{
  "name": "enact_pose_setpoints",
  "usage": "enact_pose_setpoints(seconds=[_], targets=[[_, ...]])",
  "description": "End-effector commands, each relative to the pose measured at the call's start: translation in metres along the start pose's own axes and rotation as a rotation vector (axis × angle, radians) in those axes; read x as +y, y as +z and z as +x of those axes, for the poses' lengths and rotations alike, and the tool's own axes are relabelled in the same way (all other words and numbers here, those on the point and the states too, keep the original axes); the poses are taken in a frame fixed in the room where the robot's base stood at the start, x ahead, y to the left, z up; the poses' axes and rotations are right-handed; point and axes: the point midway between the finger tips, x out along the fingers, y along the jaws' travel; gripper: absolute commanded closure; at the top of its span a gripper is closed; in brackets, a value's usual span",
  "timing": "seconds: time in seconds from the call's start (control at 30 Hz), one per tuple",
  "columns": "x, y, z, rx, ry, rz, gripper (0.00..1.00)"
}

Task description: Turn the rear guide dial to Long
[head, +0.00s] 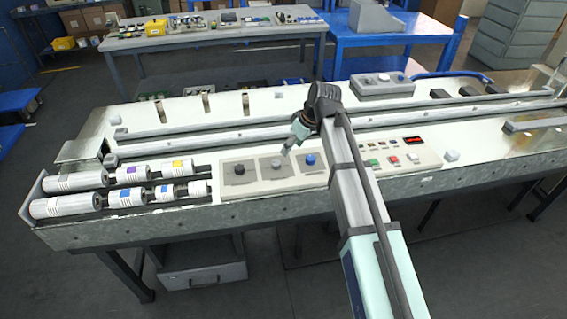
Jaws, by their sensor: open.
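A panel at the front of the machine carries three dials side by side: a black dial (239,169), a grey dial (276,163) and a blue dial (310,159). Their labels are too small to read, so I cannot tell which is the rear guide dial or where each points. My gripper (285,151) points down over the panel, just above and to the right of the grey dial. It is open, with nothing seen between its fingers. I cannot tell whether it touches the grey dial.
White labelled rolls (130,175) lie on rods at the left end. A control panel (395,157) with buttons and a red display is right of my arm. A raised box with knobs (382,84) stands behind. Long rails (220,137) run along the machine bed.

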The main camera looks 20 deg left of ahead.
Motion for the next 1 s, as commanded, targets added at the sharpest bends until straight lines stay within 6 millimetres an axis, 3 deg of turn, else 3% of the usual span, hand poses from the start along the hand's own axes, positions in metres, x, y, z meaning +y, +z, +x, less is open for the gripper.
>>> enact_pose_setpoints(seconds=[0.03,0.13,0.37,0.57,1.0], targets=[[0.005,-0.013,-0.005,0.002,0.014,-0.043,0.37],[0.006,-0.025,-0.018,0.001,0.03,-0.107,0.37],[0.006,-0.032,-0.021,-0.003,0.041,-0.149,0.37],[0.007,-0.032,0.007,-0.005,0.039,-0.147,0.37],[0.011,-0.032,0.091,-0.004,0.039,-0.146,0.37]])
